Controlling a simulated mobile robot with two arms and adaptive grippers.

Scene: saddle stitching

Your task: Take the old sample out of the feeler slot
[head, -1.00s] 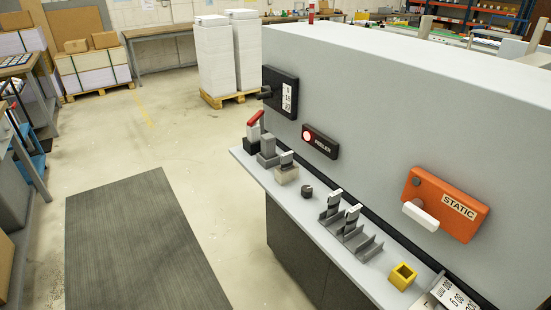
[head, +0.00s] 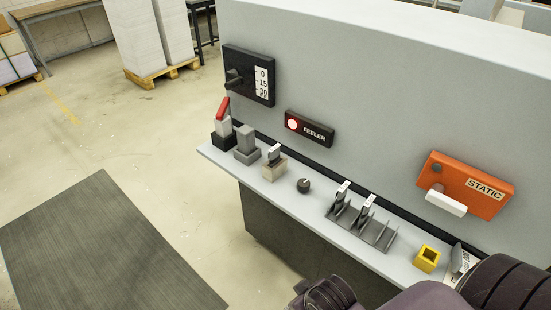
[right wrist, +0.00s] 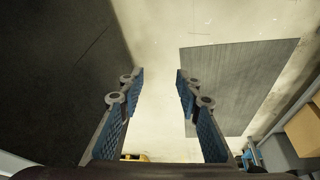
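A black panel marked FEELER (head: 309,129) with a lit red lamp is on the grey machine wall. Below and left of it, on the ledge, a beige block (head: 274,171) holds a small upright dark piece with a white top (head: 274,153). This looks like the feeler slot with its sample, but no label on the block confirms it. My right gripper (right wrist: 158,88) is open and empty in the right wrist view, pointing over the floor. In the head view my dark right arm enters at the bottom right, well short of the beige block. My left gripper is not seen.
Along the ledge (head: 322,222) stand a red-handled block (head: 223,127), a grey block (head: 246,148), a dark knob (head: 303,185), a grey rack (head: 375,235) with two white-topped pieces and free slots, and a yellow open box (head: 427,259). An orange STATIC unit (head: 470,180) juts out above.

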